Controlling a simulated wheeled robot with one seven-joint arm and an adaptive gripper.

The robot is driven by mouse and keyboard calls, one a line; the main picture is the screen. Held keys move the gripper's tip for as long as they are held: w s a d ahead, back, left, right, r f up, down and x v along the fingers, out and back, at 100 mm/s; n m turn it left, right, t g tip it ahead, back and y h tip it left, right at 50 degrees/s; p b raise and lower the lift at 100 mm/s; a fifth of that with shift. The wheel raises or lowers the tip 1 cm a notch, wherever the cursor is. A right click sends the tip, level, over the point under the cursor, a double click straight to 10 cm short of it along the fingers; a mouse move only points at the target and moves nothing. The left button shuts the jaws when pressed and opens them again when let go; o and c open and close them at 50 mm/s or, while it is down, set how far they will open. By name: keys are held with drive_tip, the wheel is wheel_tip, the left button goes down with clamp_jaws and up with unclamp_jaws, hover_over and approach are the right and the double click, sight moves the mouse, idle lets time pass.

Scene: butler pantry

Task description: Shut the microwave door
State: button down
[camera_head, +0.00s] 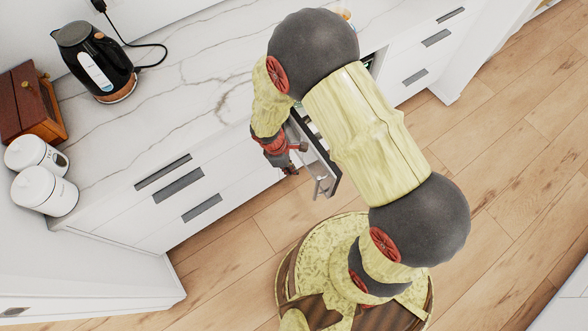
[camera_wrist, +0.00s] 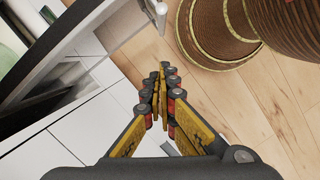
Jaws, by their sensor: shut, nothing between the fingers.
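The microwave door (camera_head: 318,158) stands open, sticking out from the cabinet front in the head view. Its dark panel (camera_wrist: 62,48) with a pale edge fills the upper left of the wrist view. A silver handle (camera_head: 322,185) is near its outer end; it also shows at the top of the wrist view (camera_wrist: 128,22). My gripper (camera_head: 292,170) is shut and empty, just left of the door in the head view, on the side with the handle. In the wrist view its fingertips (camera_wrist: 160,72) are together below the handle. My arm hides most of the microwave body.
A marble counter (camera_head: 190,75) runs above white drawers (camera_head: 185,190). A black kettle (camera_head: 93,60), a wooden box (camera_head: 32,102) and two white canisters (camera_head: 42,175) stand at the left. The wooden floor (camera_head: 225,235) before the drawers is clear.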

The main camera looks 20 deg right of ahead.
drive_tip(key=s+d+f+b, duration=0.2)
drive_tip(key=d+f, duration=0.3)
drive_tip(key=f, duration=0.2)
drive_tip(key=shift+d+b, duration=0.25)
drive_tip(key=shift+b, duration=0.05)
